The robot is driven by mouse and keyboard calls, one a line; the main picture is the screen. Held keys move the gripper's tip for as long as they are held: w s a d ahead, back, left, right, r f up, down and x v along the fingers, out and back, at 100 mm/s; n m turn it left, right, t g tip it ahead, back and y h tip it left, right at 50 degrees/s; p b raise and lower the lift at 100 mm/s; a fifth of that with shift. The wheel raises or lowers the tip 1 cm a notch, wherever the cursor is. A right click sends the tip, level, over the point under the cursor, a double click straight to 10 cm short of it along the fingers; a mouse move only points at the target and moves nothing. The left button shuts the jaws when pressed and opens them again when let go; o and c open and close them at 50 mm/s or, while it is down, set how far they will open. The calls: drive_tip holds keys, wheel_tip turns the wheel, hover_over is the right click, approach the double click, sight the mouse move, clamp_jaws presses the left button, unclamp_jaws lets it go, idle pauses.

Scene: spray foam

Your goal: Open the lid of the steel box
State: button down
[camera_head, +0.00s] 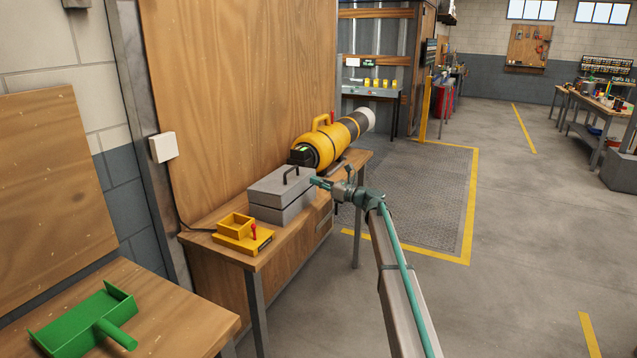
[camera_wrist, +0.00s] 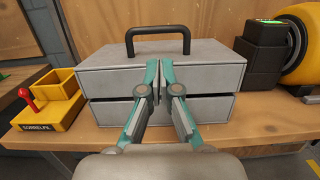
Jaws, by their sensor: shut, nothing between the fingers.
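The grey steel box (camera_head: 279,202) stands on a wooden workbench, with a black handle (camera_head: 291,173) on top of its lid (camera_head: 268,187). In the wrist view the lid (camera_wrist: 110,79) sits over the lower body (camera_wrist: 213,107), with a dark gap between them along the front. My gripper (camera_head: 314,181) is at the box's right side in the head view. In the wrist view my gripper (camera_wrist: 160,66) is shut and empty, its fingertips in front of the lid below the handle (camera_wrist: 158,34). I cannot tell whether the fingertips touch the lid.
A yellow tray unit with a red lever (camera_head: 242,233) stands left of the box. A yellow and black cylindrical machine (camera_head: 328,146) lies behind it to the right. A wooden panel (camera_head: 235,100) rises behind the workbench (camera_head: 277,251). A green dustpan (camera_head: 86,320) lies on the nearer table.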

sight(299, 180)
drive_tip(key=p+x, duration=0.1)
drive_tip(key=x, duration=0.6)
drive_tip(key=shift+w+a, duration=0.1)
drive_tip(key=shift+a, duration=0.25)
